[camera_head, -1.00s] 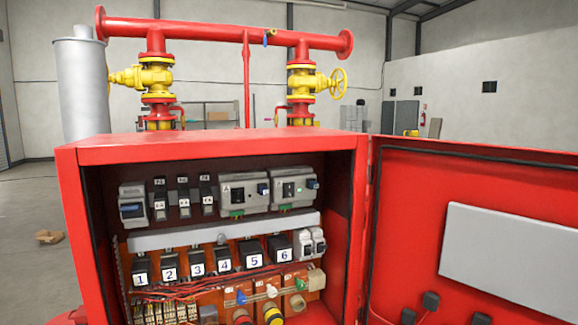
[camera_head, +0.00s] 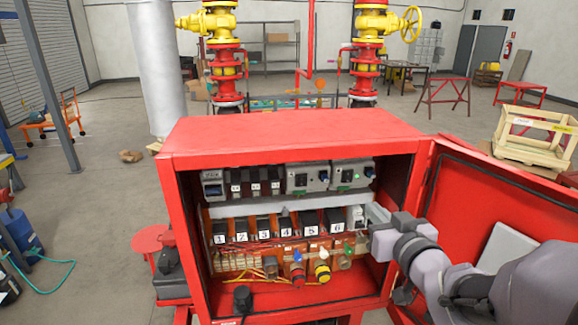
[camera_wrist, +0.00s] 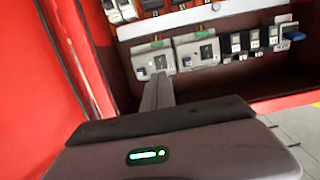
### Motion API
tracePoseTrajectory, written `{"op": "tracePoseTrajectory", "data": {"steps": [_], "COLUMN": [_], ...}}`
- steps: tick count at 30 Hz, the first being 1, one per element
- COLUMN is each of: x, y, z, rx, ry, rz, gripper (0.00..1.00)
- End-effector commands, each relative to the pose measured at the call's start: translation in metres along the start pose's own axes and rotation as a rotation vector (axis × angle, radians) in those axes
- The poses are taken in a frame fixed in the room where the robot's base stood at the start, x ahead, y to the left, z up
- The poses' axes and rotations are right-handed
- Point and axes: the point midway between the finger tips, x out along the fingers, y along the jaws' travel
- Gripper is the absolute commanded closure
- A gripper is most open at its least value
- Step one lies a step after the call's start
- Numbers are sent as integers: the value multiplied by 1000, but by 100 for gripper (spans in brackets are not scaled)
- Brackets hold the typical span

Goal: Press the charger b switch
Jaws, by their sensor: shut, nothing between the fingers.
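Two grey charger-like modules sit at the upper right inside the open red cabinet, the left one (camera_head: 307,179) and the right one (camera_head: 351,174). Their lettering is too small to read, so I cannot tell which is charger b. The wrist view is turned over: the right module (camera_wrist: 151,62) shows at the left there, beside the other module (camera_wrist: 197,50). Each has a small dark switch on its face. My gripper (camera_head: 372,212) is at the cabinet's right opening, below the right module. Its shut, empty fingers (camera_wrist: 158,90) point towards that module's edge in the wrist view; contact is unclear.
A row of numbered black breakers (camera_head: 287,224) lies below the modules, with coloured connectors (camera_head: 298,272) under it. The red cabinet door (camera_head: 470,215) stands open at the right, close to my arm.

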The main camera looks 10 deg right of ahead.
Motion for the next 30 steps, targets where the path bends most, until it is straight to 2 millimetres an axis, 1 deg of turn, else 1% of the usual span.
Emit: {"op": "tracePoseTrajectory", "data": {"steps": [2, 12, 15, 18, 23, 30], "x": [12, 87, 105, 120, 131, 133], "y": [-1, 0, 0, 0, 0, 0], "z": [0, -1, -2, -2, -1, 0], "rx": [1, 1, 1, 0, 0, 0], "ry": [-1, -2, -2, -1, -1, 0], "rz": [-2, -1, 0, 1, 2, 2], "gripper": [100, 100, 100, 100, 100, 100]}}
